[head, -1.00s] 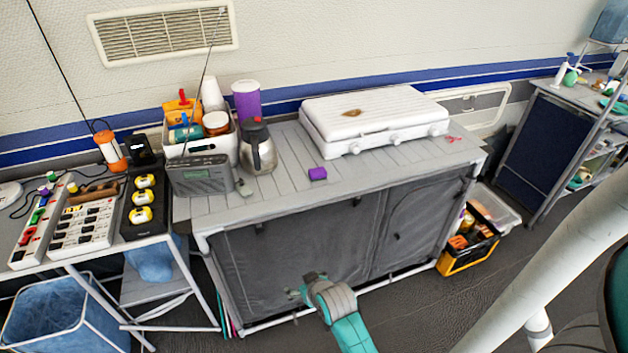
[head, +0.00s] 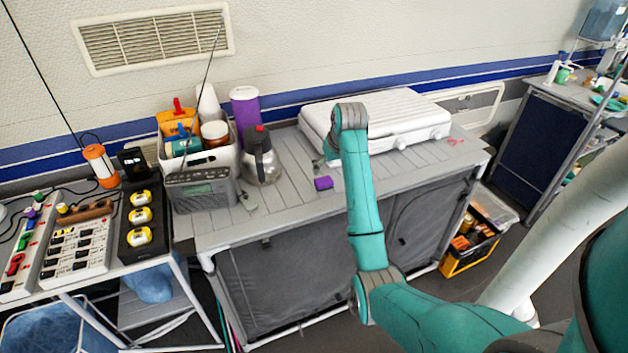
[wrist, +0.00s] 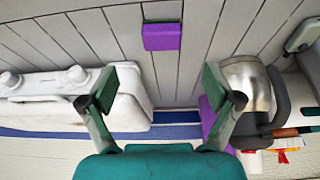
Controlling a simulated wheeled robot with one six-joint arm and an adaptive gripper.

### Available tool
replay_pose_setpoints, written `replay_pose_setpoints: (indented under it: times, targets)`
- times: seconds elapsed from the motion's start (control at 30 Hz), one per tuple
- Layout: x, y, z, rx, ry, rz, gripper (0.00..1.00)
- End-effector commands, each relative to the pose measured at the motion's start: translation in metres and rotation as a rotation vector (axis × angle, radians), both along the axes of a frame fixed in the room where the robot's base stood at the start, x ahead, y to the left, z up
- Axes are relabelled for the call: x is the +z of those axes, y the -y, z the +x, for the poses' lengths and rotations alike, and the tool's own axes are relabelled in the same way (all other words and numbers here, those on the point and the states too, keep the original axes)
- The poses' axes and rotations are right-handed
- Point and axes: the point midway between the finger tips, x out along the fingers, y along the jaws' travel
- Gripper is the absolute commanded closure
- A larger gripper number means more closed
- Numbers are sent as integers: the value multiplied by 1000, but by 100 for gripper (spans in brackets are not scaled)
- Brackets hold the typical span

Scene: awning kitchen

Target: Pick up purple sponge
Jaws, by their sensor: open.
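The purple sponge (head: 323,183) is a small block lying on the slatted grey counter top (head: 285,200), in front of the white stove. In the wrist view the sponge (wrist: 162,36) lies at the top middle, beyond the open fingers and apart from them. My gripper (wrist: 163,95) is open and empty, one finger on each side of the wrist view. In the head view my gripper (head: 324,165) is over the counter close to the sponge, mostly hidden behind my wrist.
A white camping stove (head: 400,115) stands behind and to the right. A metal jug (head: 261,160), a grey radio (head: 203,190) and a purple cylinder (head: 246,108) stand to the left. The counter's front edge around the sponge is clear.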

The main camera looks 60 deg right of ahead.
Motion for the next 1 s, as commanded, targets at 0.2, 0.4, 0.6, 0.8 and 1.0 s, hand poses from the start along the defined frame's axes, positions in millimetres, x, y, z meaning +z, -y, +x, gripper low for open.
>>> replay_pose_setpoints:
  times: [0.2, 0.4, 0.6, 0.8, 1.0]
  targets:
    - [-2, 9, 1, -6, -13, 11, 10]
    - [-29, 15, 10, -6, -11, 10, 10]
    - [-43, 18, 15, -6, -11, 9, 10]
    - [-64, 17, 21, -6, -12, 11, 10]
    - [-87, 21, 29, -6, -11, 9, 10]
